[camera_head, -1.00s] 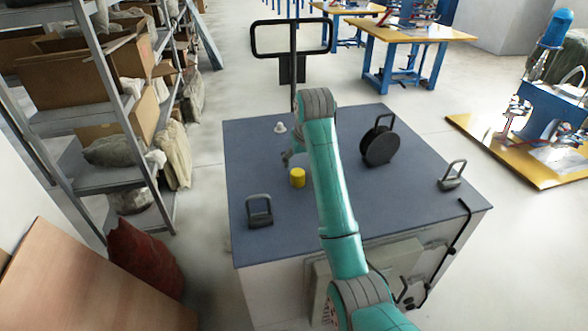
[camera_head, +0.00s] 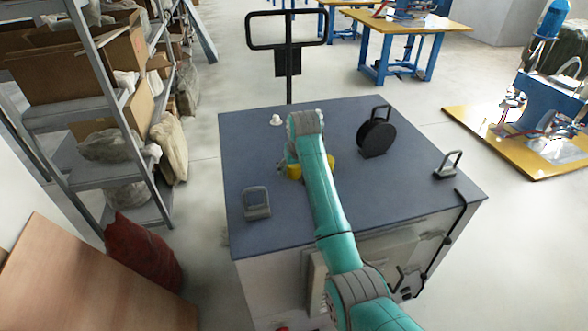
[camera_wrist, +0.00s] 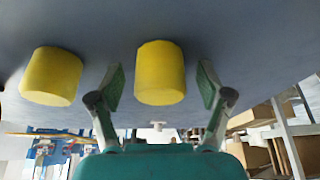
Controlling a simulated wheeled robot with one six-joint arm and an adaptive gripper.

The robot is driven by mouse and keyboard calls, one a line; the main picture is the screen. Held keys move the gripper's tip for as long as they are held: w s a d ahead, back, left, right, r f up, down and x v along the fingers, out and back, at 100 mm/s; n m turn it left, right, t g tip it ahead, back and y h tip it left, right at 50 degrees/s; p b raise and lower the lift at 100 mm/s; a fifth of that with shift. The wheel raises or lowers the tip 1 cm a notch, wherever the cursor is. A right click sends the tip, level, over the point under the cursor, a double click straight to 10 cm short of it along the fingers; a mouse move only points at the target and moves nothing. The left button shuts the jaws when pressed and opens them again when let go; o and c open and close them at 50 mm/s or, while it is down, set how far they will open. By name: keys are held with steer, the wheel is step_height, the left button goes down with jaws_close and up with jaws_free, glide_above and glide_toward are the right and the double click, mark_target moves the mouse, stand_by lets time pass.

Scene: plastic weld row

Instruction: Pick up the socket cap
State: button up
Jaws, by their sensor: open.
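Two plain yellow cylinders stand on the table; I take them to be socket caps. In the wrist view, one yellow cylinder (camera_wrist: 160,72) lies between the fingers of my open gripper (camera_wrist: 161,78), with a gap on each side. The other yellow cylinder (camera_wrist: 51,76) is outside the fingers, to the left. In the head view, the near-left yellow cylinder (camera_head: 294,172) shows beside my arm. The second (camera_head: 331,161) peeks out right of the arm. My gripper is mostly hidden behind the arm there.
A small white piece (camera_head: 276,120) stands at the back left of the blue-grey tabletop (camera_head: 400,195). A black reel (camera_head: 376,138) is right of the arm. Grey padlock-shaped pieces stand front left (camera_head: 257,204) and at the right edge (camera_head: 447,163). The front middle-left is clear.

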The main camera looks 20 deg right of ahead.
steer(key=c, duration=1.1)
steer(key=shift+c, duration=0.2)
step_height(320, 180, up, 10)
